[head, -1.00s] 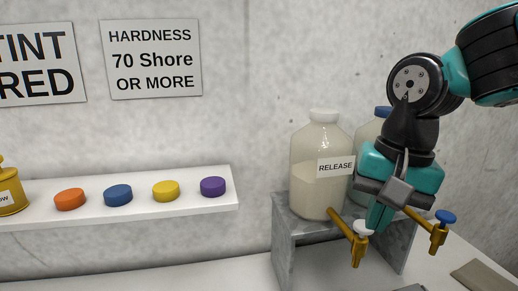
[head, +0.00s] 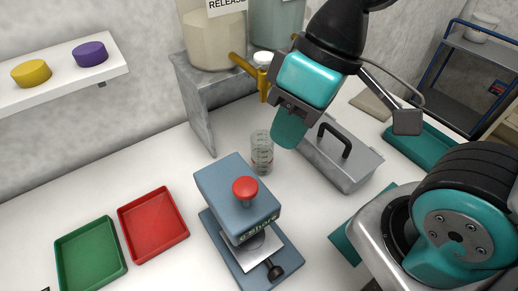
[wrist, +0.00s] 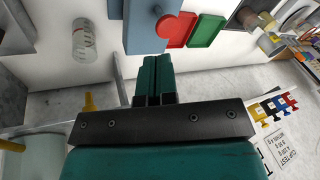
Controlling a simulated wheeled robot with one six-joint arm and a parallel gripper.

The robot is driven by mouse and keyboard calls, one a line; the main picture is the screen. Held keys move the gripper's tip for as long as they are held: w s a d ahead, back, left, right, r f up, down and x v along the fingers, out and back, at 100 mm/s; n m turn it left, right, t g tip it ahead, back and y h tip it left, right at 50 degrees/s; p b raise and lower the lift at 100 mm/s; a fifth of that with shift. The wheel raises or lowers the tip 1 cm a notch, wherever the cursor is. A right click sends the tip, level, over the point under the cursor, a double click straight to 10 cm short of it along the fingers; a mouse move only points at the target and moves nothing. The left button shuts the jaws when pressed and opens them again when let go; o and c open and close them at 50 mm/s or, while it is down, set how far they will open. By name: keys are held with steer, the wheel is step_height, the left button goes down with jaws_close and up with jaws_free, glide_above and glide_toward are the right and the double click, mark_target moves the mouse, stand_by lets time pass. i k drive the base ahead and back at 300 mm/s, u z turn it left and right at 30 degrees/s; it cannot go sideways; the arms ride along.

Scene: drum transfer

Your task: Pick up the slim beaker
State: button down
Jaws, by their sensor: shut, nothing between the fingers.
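The slim beaker (head: 262,153) is a clear glass with red markings, upright on the white bench behind the blue-grey press. It also shows in the wrist view (wrist: 84,42), at the upper left, left of the fingers. My gripper (head: 289,132) has teal fingers and is above and just right of the beaker in the head view, apart from it as far as I can tell. In the wrist view the two fingers (wrist: 155,62) lie together, shut and empty.
A press with a red knob (head: 245,190) stands close in front of the beaker. A metal box with a black handle (head: 338,155) is to the right. A grey stand (head: 195,105) with bottles and brass taps is behind. Red (head: 152,224) and green (head: 90,258) trays lie left.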

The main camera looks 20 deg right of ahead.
mark_target(262, 147)
steer(key=k, duration=1)
steer(key=z, duration=0.7)
steer(key=i, duration=1.1)
steer(key=u, duration=2.1)
